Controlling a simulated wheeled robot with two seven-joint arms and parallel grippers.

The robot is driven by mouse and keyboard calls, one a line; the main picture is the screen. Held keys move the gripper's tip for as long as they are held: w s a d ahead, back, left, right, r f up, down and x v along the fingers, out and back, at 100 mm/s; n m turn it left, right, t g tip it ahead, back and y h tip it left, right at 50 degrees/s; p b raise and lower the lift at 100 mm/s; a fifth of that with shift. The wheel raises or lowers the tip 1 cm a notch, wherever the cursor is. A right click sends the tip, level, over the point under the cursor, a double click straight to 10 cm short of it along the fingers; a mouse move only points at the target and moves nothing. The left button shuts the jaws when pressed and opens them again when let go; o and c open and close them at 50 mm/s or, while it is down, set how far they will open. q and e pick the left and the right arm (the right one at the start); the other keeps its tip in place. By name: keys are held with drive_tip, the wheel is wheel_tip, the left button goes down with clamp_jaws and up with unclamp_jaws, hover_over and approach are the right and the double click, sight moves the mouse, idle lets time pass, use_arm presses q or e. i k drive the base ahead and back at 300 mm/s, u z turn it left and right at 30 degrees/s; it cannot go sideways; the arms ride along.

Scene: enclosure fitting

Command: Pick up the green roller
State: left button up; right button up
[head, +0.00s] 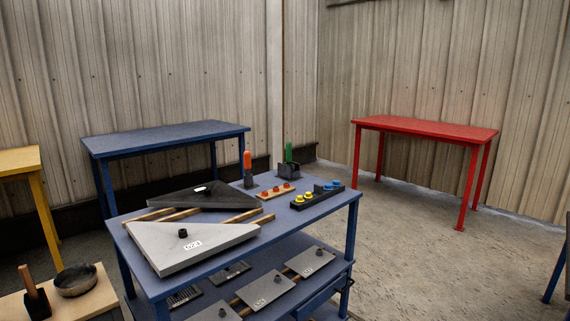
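A green upright cylinder (289,152), which looks like the green roller, stands in a dark holder (288,171) at the back right of the near blue workbench (325,212). Its lower end is hidden by the holder. Neither of my grippers is in view.
An orange upright piece (247,160) in a dark holder stands left of the green one. In front are a wooden strip with red knobs (275,191) and a dark block with yellow and blue knobs (318,196). Triangular plates (190,245) cover the left. Floor (430,240) is open to the right.

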sight(289, 145)
drive_tip(key=z, duration=1.05)
drive_tip(key=i, duration=4.8)
drive_tip(key=u, duration=2.25)
drive_tip(key=i, duration=4.05)
drive_tip(key=u, duration=0.05)
